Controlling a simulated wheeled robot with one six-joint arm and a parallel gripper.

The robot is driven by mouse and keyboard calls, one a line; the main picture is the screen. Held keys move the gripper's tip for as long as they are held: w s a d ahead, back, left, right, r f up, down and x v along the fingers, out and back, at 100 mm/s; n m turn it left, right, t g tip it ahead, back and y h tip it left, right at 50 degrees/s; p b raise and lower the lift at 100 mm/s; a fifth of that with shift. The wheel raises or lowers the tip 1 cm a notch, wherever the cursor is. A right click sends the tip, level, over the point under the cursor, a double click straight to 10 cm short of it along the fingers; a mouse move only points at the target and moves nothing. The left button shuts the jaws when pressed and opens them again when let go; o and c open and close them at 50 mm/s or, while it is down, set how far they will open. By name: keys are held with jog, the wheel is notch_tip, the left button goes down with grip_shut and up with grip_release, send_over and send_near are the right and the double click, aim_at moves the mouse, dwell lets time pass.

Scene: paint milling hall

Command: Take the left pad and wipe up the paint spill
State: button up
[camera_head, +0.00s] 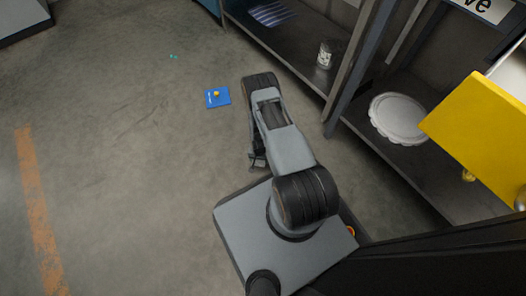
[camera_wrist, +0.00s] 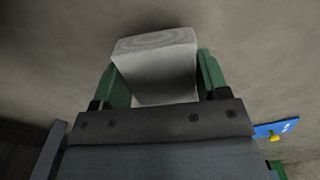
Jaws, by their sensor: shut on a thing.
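My gripper (camera_wrist: 155,78) is shut on a pale grey-white block-like pad (camera_wrist: 160,72), held between its two green fingers in the wrist view. In the head view my gripper (camera_head: 257,163) is low beside my arm, and the pad cannot be made out there. Small teal spots of paint (camera_head: 173,56) lie on the floor at the upper left, apart from my gripper. I cannot tell from these frames whether the pad touches the floor.
A blue square piece with a yellow knob (camera_head: 222,102) lies on the floor between my arm and the spots. A shelf holds a tin (camera_head: 326,54) and a white round tray (camera_head: 398,118). A yellow panel (camera_head: 480,130) stands at right. Floor at left is clear.

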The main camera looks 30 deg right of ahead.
jog(key=shift+r+p, duration=1)
jog(key=shift+r, duration=0.75)
